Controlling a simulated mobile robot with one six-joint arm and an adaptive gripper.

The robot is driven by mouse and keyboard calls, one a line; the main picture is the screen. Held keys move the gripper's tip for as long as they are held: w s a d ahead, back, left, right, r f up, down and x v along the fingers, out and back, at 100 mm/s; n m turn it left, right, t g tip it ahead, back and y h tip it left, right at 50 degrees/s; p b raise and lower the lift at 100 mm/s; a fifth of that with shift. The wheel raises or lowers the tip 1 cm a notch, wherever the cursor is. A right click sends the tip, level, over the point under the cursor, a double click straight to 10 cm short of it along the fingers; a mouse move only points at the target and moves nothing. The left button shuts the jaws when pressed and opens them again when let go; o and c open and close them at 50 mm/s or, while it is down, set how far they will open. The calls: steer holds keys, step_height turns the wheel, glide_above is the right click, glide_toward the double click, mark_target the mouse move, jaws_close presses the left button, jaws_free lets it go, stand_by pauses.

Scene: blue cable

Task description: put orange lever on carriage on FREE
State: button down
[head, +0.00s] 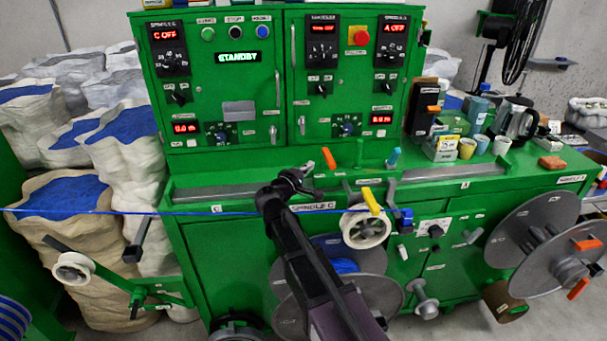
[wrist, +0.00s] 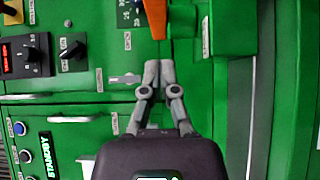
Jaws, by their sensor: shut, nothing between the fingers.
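The orange lever (head: 329,158) stands on the green ledge below the control panels in the head view, tilted with its top to the left. The carriage parts around the lever's base are small, and a FREE label cannot be read.
A yellow lever (head: 371,200) sits above a white spool (head: 366,229), and a teal lever (head: 394,157) stands to the right. The blue cable (head: 190,213) runs across the front. Cups and boxes (head: 466,148) crowd the right of the ledge.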

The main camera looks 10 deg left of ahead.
mark_target(326, 161)
steer(key=shift+w+d, duration=0.25)
steer(key=shift+d, duration=0.65)
steer(key=shift+w+d, duration=0.2)
steer(key=shift+d, duration=0.65)
steer(key=shift+a, duration=0.1)
